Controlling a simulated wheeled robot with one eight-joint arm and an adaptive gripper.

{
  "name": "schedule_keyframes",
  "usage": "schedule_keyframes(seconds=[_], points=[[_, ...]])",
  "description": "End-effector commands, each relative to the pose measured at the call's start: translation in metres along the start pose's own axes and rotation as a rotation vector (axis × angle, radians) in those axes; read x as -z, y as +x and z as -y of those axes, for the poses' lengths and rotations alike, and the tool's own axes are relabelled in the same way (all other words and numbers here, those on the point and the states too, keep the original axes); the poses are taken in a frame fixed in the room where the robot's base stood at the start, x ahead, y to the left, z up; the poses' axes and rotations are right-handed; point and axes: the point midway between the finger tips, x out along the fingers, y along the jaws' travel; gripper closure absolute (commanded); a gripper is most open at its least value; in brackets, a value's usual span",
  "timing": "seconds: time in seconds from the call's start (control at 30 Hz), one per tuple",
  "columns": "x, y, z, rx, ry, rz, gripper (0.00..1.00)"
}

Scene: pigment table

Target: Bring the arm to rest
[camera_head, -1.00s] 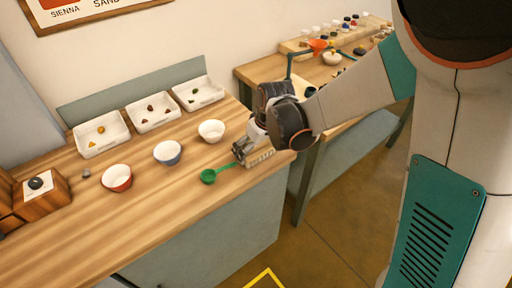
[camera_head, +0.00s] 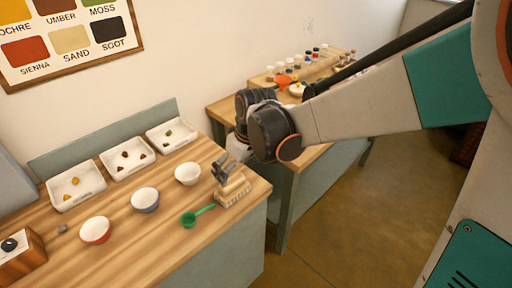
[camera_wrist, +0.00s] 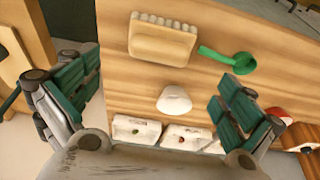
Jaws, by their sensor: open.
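My gripper (camera_head: 222,170) is above the right end of the wooden table (camera_head: 122,262), near a pale wooden rest block (camera_head: 234,190) with a notched edge. In the wrist view my gripper (camera_wrist: 165,95) has its green-padded fingers spread wide with nothing between them. The block (camera_wrist: 162,40) and a green scoop (camera_wrist: 230,58) lie beyond the fingertips in that view. The scoop (camera_head: 192,217) lies on the table left of the block, its handle pointing toward it. In the head view the fingers overlap the block's upper edge; I cannot tell whether they touch.
White (camera_head: 188,174), blue (camera_head: 145,200) and red (camera_head: 96,230) bowls stand in a row. Three white trays (camera_head: 76,187) with small lumps stand behind. A wooden box (camera_head: 20,262) is at the left. A second table (camera_head: 222,112) with several small jars stands behind my arm.

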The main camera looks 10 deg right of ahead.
Motion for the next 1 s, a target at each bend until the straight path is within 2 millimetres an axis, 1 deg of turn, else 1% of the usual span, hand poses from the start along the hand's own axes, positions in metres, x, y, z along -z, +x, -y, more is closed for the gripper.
schedule_keyframes(seconds=[0.4, 0.5, 0.57, 0.67, 0.8, 1.0], points=[[-0.002, -0.001, 0.001, 0.000, 0.000, 0.000, 0.00], [-0.005, -0.008, 0.000, -0.007, 0.012, -0.007, 0.00], [-0.010, -0.017, -0.002, -0.015, 0.030, -0.014, 0.00], [-0.023, -0.037, -0.007, -0.039, 0.074, -0.037, 0.00], [-0.048, -0.071, -0.014, -0.079, 0.155, -0.078, 0.00], [-0.088, -0.109, -0.021, -0.138, 0.270, -0.140, 0.00]])
